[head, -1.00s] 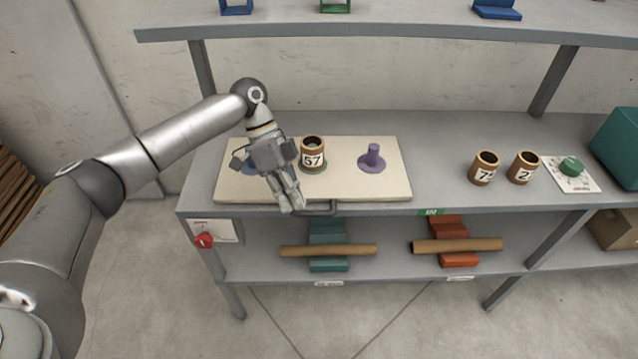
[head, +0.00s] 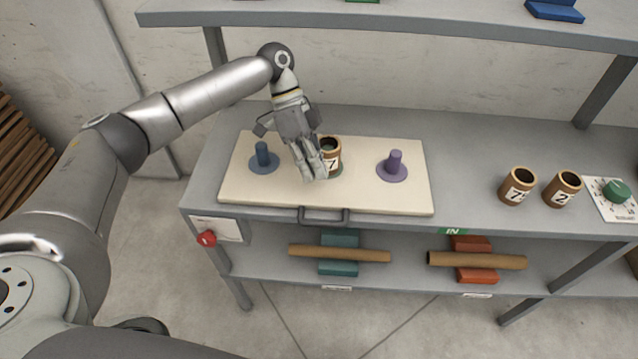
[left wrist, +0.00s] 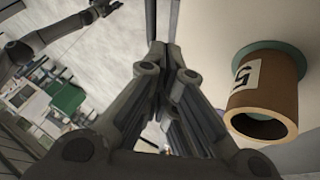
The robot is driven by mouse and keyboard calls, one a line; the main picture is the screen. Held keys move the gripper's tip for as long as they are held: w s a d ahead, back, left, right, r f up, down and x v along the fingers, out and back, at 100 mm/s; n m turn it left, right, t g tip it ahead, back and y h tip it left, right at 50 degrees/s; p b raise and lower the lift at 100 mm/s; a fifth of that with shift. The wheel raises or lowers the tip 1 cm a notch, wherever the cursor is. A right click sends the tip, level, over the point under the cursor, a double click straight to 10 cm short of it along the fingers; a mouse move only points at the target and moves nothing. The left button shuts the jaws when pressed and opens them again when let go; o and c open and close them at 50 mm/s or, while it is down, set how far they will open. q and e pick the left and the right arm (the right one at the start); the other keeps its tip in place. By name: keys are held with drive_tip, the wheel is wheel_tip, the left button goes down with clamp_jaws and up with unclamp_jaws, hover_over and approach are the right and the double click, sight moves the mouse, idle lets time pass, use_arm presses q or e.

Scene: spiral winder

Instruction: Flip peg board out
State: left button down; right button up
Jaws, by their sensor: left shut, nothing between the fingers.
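The peg board (head: 270,193) is a cream panel lying flat on the grey shelf, with a dark handle (head: 324,216) at its front edge. A blue peg (head: 262,158) stands at its left and a purple peg (head: 394,166) at its right. A brown numbered tube (head: 334,155) sits at the middle position, partly hidden by my left gripper (head: 318,177). That gripper is shut and empty, above the board and left of the tube. In the left wrist view the closed fingers (left wrist: 165,85) show beside the tube (left wrist: 265,100).
Two numbered tubes (head: 517,187) and (head: 562,189) stand on the shelf at right, beside a green dial (head: 616,191). A red knob (head: 207,238) is at the front left. Brown rolls (head: 340,253) lie on the lower shelf. An upper shelf (head: 400,30) overhangs behind.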

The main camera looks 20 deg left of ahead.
use_arm(q)
drive_tip(key=b, duration=0.3)
hover_over(319, 203)
wheel_tip(319, 203, down, 4)
drive_tip(key=shift+f, duration=0.15)
drive_tip(key=b+x, duration=0.2)
drive_tip(key=x, duration=0.1)
drive_tip(key=shift+s+d+f+b, duration=0.2)
drive_tip(key=shift+d+f+b, duration=0.15)
drive_tip(key=shift+b, duration=0.05)
use_arm(e)
wheel_tip(319, 203, down, 6)
drive_tip(key=w, duration=0.1)
drive_tip(key=shift+w+f, duration=0.15)
drive_tip(key=shift+w, duration=0.1)
use_arm(q)
drive_tip(key=shift+s, duration=0.1)
